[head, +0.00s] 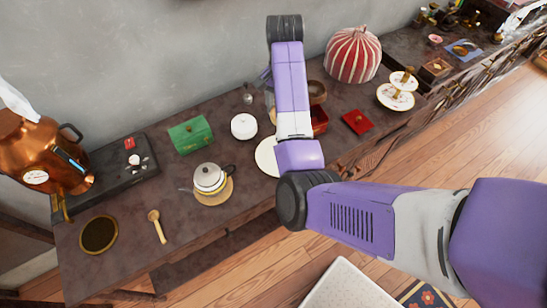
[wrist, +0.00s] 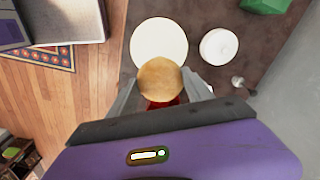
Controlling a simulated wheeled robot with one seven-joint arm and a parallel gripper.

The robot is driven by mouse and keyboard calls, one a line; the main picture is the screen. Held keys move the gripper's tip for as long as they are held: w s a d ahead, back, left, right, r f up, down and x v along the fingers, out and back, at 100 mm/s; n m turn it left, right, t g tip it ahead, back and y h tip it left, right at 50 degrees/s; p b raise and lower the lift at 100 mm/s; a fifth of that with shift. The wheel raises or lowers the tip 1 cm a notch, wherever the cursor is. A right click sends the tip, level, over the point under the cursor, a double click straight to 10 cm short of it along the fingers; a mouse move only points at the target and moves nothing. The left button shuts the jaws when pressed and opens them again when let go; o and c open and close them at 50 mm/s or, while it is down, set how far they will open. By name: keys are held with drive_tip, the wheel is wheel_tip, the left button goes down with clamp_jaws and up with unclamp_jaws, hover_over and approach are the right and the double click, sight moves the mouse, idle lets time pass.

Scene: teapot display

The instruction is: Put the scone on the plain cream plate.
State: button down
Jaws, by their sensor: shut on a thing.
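The scone (wrist: 160,79) is a round golden-brown piece between the fingers of my gripper (wrist: 162,95) in the wrist view. My gripper is shut on it. The plain cream plate (wrist: 158,40) lies just beyond the scone in that view, and the scone overlaps its near edge in the picture. I cannot tell the height between them. In the head view the plate (head: 266,157) shows partly on the dark counter, left of my arm. My arm hides the gripper and scone there.
A white round box (head: 244,126) and green chest (head: 190,135) stand left of the plate. A teapot (head: 209,178) sits on a round mat in front. A red box (head: 319,120), a red lidded item (head: 357,121), a striped dome (head: 352,55) and a tiered stand (head: 396,99) are to the right.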

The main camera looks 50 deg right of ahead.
drive_tip(key=shift+d+f, duration=0.35)
drive_tip(key=shift+f, duration=0.2)
drive_tip(key=shift+s+a+f+b, duration=0.1)
drive_tip(key=shift+a+f+b, duration=0.05)
drive_tip(key=shift+f+b, duration=0.45)
drive_tip(key=f+b, duration=0.4)
drive_tip(key=f, duration=0.9)
drive_tip(key=shift+a, duration=0.2)
drive_tip(key=shift+f, duration=2.35)
drive_tip(key=shift+f, duration=0.15)
drive_tip(key=shift+c, duration=2.2)
unclamp_jaws()
